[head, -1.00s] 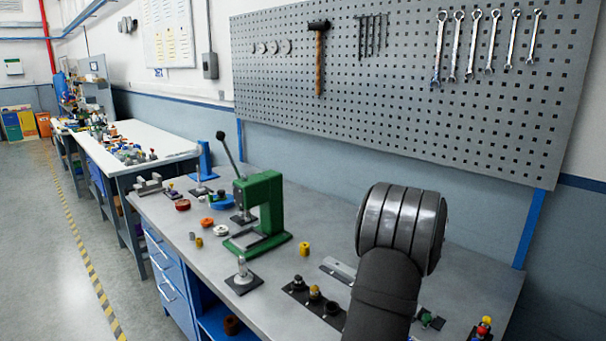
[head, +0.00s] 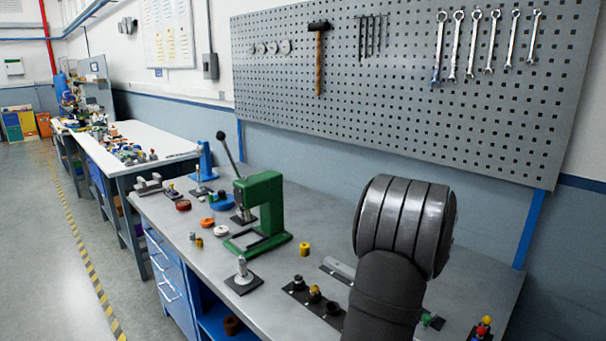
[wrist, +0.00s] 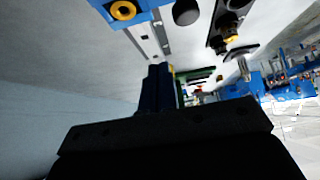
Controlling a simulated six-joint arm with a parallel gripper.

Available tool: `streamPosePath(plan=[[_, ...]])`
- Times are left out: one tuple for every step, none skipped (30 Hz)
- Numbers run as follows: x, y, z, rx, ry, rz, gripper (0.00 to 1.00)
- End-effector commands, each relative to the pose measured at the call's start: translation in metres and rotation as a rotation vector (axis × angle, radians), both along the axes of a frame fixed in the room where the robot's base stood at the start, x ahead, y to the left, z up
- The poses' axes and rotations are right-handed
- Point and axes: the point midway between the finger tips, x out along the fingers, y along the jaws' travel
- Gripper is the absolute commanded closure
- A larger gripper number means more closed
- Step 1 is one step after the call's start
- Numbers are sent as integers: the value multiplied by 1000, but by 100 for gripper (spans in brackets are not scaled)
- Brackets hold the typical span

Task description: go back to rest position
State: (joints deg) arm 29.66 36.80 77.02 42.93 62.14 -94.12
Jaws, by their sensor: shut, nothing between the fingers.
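My gripper (wrist: 160,70) shows in the wrist view as a dark, narrow pair of fingers above a wide black body. The fingers are together with nothing between them. They appear clear of the bench parts, though the wrist picture is dark. In the head view the gripper is hidden, and only my dark arm shows in front of the bench's right part.
The bench (head: 340,220) carries a green press (head: 262,212), a yellow bushing (head: 304,248), a black plate with several posts (head: 314,297) and a small metal stand (head: 243,275). A pegboard (head: 400,110) with tools hangs behind. The wrist view shows a yellow ring (wrist: 123,10) on blue.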

Motion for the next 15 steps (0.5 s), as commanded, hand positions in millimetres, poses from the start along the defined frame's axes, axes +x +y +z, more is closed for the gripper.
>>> streamPosePath(plan=[[5,6,-11,2,5,4,100],[8,9,-16,3,4,4,100],[11,13,-21,3,4,4,100],[14,16,-26,3,3,4,100],[17,18,-31,2,4,2,100],[20,22,-37,3,4,3,100],[23,24,-42,2,4,2,100],[26,27,-47,2,3,3,100],[29,31,-53,3,4,3,100],[31,32,-59,2,4,2,100],[33,34,-64,2,4,1,100],[33,34,-70,2,4,1,100],[27,26,-66,1,1,-4,100],[22,21,-66,1,1,-4,100],[16,15,-66,0,0,-5,100]])
